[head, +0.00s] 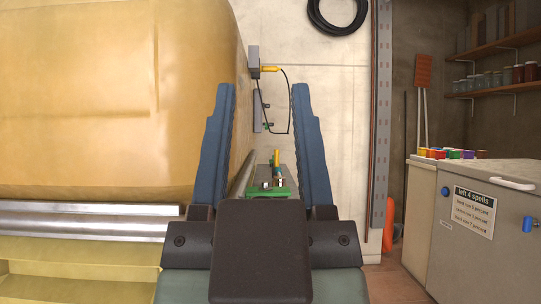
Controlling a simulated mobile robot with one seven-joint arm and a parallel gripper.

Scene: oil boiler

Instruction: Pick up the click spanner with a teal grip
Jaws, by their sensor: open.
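My gripper (263,92) points away from the camera, its two blue fingers wide apart with nothing held between them. I cannot make out a click spanner with a teal grip for certain. In the gap between the fingers, farther off, a small green tray-like piece (283,191) sits on a narrow grey ledge. A small upright yellow item (276,160) and some tiny metallic parts show at it. My gripper's dark body hides what lies below and nearer.
A large yellow tank (90,90) fills the left, with a silver pipe (85,222) below it. A yellow plug (270,69) with a black cable hangs on the back wall. A grey cabinet (490,250) with coloured items on top stands right. Bare floor shows before it.

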